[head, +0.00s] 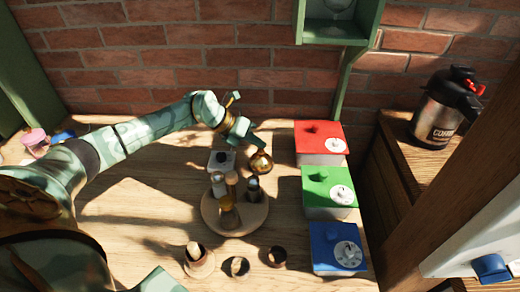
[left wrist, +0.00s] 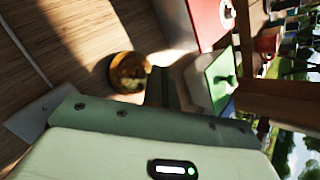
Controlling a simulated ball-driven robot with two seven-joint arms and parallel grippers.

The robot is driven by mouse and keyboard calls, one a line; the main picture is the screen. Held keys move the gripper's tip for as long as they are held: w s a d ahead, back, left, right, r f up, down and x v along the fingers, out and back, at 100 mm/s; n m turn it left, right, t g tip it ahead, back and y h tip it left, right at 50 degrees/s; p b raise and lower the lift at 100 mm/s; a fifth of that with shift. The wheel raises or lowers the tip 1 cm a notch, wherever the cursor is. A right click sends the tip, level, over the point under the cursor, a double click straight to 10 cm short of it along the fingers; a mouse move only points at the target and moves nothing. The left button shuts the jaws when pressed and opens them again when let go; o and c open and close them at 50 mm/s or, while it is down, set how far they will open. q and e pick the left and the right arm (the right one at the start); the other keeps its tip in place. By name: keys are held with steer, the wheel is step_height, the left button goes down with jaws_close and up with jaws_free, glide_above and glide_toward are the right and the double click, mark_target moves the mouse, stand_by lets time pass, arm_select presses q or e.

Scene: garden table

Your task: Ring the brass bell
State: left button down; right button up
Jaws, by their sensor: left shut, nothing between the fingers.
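The brass bell (head: 260,163) is a small round golden shape behind the round wooden tray (head: 236,222), left of the red box. My left gripper (head: 259,146) is shut and empty, with its tip just above and behind the bell. I cannot tell whether it touches the bell. In the left wrist view the bell (left wrist: 128,73) shows just beyond the gripper body, over the wooden table. The bell's lower part is hard to make out. My right gripper is not in view.
A red box (head: 310,132), a green box (head: 318,179) and a blue box (head: 325,237) line the right side of the table. Several bottles or shakers stand on the tray. Small cups (head: 276,256) are at the front. A brick wall (head: 200,45) closes the back.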

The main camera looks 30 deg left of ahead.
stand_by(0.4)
arm_select(q)
steer(key=shift+f, duration=0.55)
stand_by(0.4)
steer(key=shift+r, duration=0.6)
steer(key=shift+p, duration=0.35)
step_height(320, 180, up, 6)
steer(key=p, duration=0.4)
